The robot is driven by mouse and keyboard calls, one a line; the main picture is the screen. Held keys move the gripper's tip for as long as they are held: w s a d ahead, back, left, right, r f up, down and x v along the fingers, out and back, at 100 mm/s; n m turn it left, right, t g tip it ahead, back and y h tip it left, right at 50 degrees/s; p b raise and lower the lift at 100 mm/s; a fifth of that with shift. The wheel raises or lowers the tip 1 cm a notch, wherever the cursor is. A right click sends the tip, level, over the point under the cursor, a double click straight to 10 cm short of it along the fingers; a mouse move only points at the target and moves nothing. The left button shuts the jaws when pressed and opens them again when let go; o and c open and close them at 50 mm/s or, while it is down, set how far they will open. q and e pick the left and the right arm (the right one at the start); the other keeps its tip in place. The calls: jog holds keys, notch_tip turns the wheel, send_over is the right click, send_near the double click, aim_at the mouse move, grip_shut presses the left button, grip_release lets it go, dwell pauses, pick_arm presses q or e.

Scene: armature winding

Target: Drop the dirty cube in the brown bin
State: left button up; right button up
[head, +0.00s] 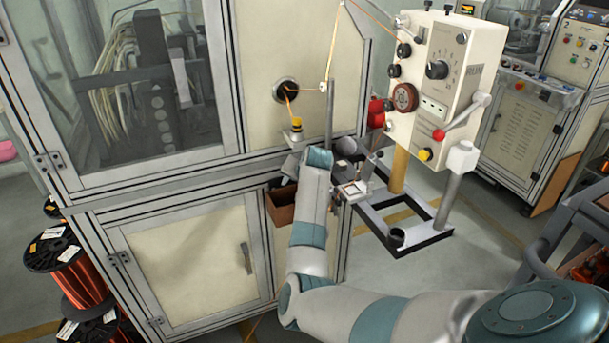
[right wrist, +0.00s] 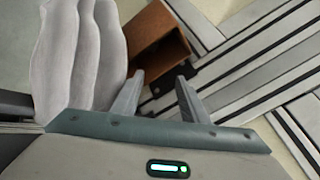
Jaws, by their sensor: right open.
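The brown bin (head: 281,207) is fixed to the front of the cabinet, just left of my right forearm in the head view. It also shows in the right wrist view (right wrist: 158,37), at the top just beyond the fingertips. My right gripper (right wrist: 158,88) is open, with nothing visible between its fingers. Its fingers are hidden behind my arm in the head view. I cannot make out the dirty cube in either view. The inside of the bin is mostly in shadow. My left gripper is not in view.
A grey lobed thing (right wrist: 78,55) is close to the left of my right gripper. A cream control box (head: 432,85) on a metal stand (head: 436,237) is right of my arm. Wire spools (head: 70,270) stand at the left.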

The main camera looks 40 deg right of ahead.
jog(key=b+v, duration=0.3)
jog(key=v, duration=1.3)
jog(key=shift+r, duration=0.2)
jog(key=shift+s+f, duration=0.1)
jog(key=shift+f, duration=0.05)
